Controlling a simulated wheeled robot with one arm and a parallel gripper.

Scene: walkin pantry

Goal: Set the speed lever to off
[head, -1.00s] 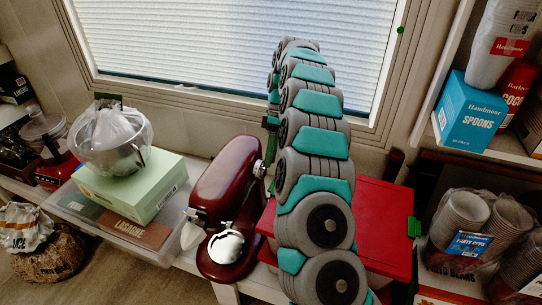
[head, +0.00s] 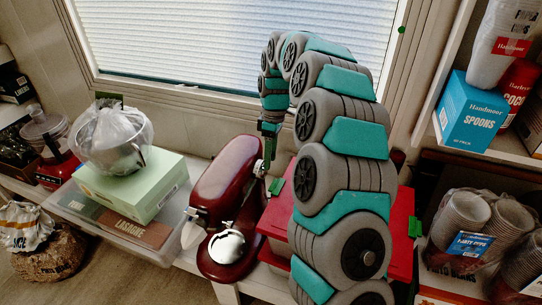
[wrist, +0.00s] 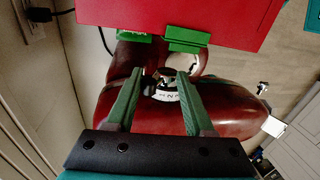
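The stand mixer (head: 225,190) is dark red and stands on the shelf below the window, with a shiny metal bowl or cap at its front. In the wrist view the mixer body (wrist: 235,108) lies beneath my gripper (wrist: 164,74). A pale marked speed plate (wrist: 165,95) and small metal and dark parts of the lever area show between the fingers. I cannot read the lever's setting. My two green fingers are spread apart with nothing between their tips. In the head view my gripper (head: 266,160) points down at the mixer's right side; its tips are partly hard to see.
A red box (head: 400,225) with green latches stands close right of the mixer; it also shows in the wrist view (wrist: 230,22). A green carton (head: 130,188) with a metal bowl (head: 112,140) stands at left. The window (head: 230,40) and wall are behind.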

